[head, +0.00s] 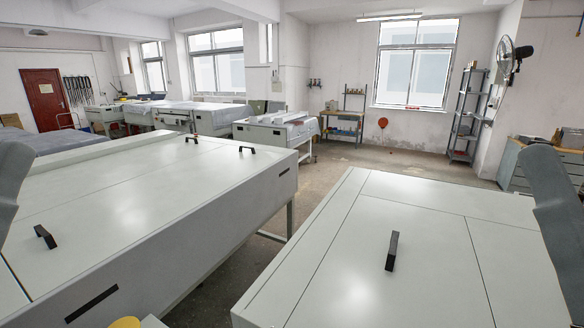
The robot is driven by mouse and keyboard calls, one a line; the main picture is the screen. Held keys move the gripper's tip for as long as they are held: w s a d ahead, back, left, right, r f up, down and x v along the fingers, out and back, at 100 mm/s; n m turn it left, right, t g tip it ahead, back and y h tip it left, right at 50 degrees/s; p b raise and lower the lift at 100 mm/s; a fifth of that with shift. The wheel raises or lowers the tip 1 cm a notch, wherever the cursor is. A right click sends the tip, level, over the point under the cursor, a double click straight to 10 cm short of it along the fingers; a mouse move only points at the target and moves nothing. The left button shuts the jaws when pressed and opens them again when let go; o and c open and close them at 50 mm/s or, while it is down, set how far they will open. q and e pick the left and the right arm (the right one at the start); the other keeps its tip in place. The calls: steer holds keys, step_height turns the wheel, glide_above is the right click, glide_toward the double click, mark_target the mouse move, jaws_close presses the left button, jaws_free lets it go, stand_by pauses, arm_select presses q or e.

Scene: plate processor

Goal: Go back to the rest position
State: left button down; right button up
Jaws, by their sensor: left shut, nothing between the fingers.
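Only a small piece of my left gripper (150,321) seems to show, at the bottom edge of the head view beside a rounded yellow part (125,323). It is shut with nothing held, and most of it is cut off by the frame. My grey left arm link (12,185) shows at the left edge. My grey right arm link (552,200) shows at the right edge. My right gripper is out of view.
A long white machine (130,210) with black handles fills the left. Another white machine (400,230) with a black handle (392,251) stands at right front. A narrow floor gap (255,240) lies between them. A metal shelf (467,115) and window stand behind.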

step_height(320, 180, up, 31)
steer(key=p, duration=2.7)
steer(key=shift+r+p, duration=0.15)
steer(key=shift+p, duration=0.2)
